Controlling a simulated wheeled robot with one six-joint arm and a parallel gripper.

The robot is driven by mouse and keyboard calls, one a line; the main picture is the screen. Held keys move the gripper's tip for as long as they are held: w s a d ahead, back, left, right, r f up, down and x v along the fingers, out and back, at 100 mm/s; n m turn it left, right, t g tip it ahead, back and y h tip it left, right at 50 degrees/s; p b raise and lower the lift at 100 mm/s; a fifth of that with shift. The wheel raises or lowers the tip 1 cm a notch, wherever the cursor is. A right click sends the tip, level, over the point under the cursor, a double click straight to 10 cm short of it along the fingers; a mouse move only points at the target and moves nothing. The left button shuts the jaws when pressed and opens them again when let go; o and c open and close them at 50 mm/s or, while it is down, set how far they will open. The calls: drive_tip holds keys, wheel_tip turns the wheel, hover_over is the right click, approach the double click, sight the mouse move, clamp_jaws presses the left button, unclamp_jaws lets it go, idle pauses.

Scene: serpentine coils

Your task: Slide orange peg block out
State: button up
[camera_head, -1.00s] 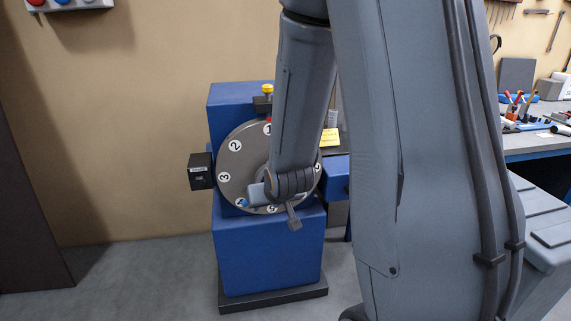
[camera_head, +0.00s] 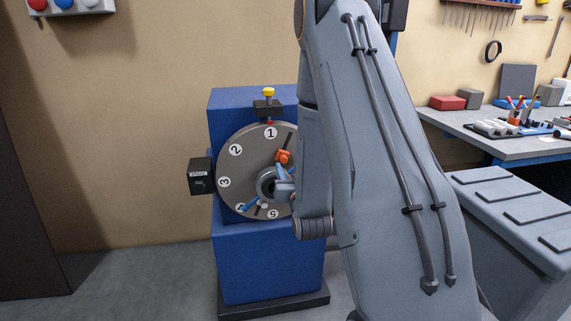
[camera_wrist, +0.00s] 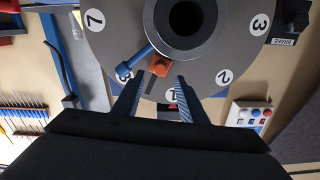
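The orange peg block (camera_head: 283,157) sits on the face of a round grey dial (camera_head: 228,198), near the number 1 and beside a dark radial slot. In the wrist view the orange block (camera_wrist: 160,67) is small, below the dial's dark central hole. A blue rod (camera_wrist: 138,62) lies just left of it, close to or touching it. My gripper (camera_wrist: 159,82) is open, with its two fingers apart on either side of the dark slot. The block is just beyond the fingertips, roughly centred between them. In the head view my arm covers the dial's right side, and the fingers are hard to make out.
The dial is mounted on a blue stand (camera_head: 265,265). A yellow-topped plunger (camera_head: 268,93) is above it and a black box (camera_head: 201,176) at its left. A second blue lever (camera_head: 251,204) lies low on the dial. A workbench (camera_head: 480,142) with tools stands right.

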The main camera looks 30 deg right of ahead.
sight(284, 160)
drive_tip(key=shift+p+x, duration=0.4)
drive_tip(key=shift+x, duration=1.85)
clamp_jaws()
